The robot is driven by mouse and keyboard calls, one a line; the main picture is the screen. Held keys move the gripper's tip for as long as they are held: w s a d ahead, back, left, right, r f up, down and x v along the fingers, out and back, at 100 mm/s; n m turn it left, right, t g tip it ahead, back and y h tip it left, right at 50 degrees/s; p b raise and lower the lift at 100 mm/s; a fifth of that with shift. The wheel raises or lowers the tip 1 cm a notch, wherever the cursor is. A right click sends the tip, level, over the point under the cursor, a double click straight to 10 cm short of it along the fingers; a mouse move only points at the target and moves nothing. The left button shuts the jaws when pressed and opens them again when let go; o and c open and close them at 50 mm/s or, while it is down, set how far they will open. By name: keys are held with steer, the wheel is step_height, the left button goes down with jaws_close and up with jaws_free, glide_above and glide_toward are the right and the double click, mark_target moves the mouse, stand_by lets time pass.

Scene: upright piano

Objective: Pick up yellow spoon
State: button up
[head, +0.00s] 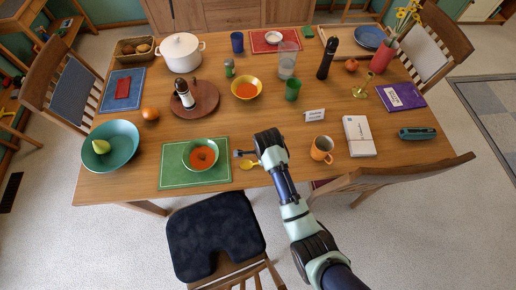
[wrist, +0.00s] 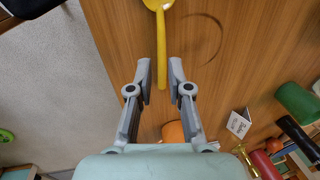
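The yellow spoon (head: 247,165) lies on the wooden table just right of the green placemat (head: 167,178), near the front edge. In the wrist view the spoon (wrist: 161,40) points its handle down the picture, its bowl cut off at the top edge. My gripper (wrist: 160,70) is open, with one fingertip on each side of the handle and a gap on both sides. In the head view my gripper (head: 240,154) is beside the spoon, slightly behind it. How high the fingertips are above the table is hard to tell.
A green bowl of red soup (head: 201,155) sits on the placemat to the left. An orange mug (head: 321,149), a place card (head: 315,115) and a white box (head: 359,136) stand to the right. A chair with a dark cushion (head: 213,233) is in front.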

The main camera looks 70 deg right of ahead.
steer(key=f, duration=0.4)
steer(key=d+f+b, duration=0.1)
steer(key=f, duration=0.1)
steer(key=shift+w+f, duration=0.1)
steer(key=shift+w, duration=0.25)
steer(key=shift+c, duration=0.3)
jaws_close()
